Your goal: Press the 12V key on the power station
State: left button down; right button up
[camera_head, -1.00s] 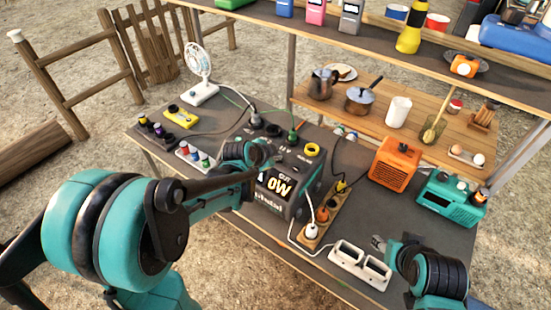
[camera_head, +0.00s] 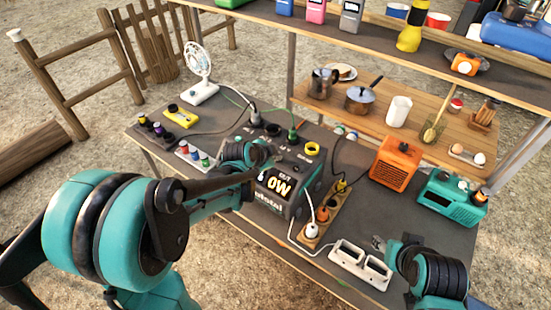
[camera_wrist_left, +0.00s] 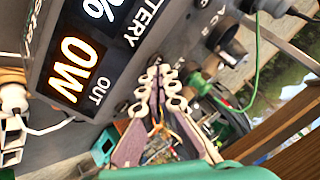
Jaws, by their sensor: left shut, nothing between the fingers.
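The power station (camera_head: 296,208) is a dark box on the table with a lit display (camera_head: 279,184) reading 0W. In the left wrist view its display (camera_wrist_left: 75,65) shows large and tilted, with the words OUT and BATTERY. My left gripper (camera_head: 264,158) is over the power station's top, shut and empty. In the left wrist view its fingertips (camera_wrist_left: 160,75) are close together at the panel beside the display. I cannot make out the 12V key; the fingers or forearm may cover it. My right gripper (camera_head: 379,244) hangs near the white socket strip; its opening is too small to tell.
A fan (camera_head: 199,72) and small coloured bottles (camera_head: 193,156) are on the left. A green cable (camera_wrist_left: 252,90) plugs in near the left fingers.

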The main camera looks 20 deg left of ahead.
dwell(0.4)
pick_arm(q)
jog(key=shift+r+p, duration=0.35)
notch_tip(320, 180, up, 6)
jog(key=p, duration=0.5)
dwell(0.4)
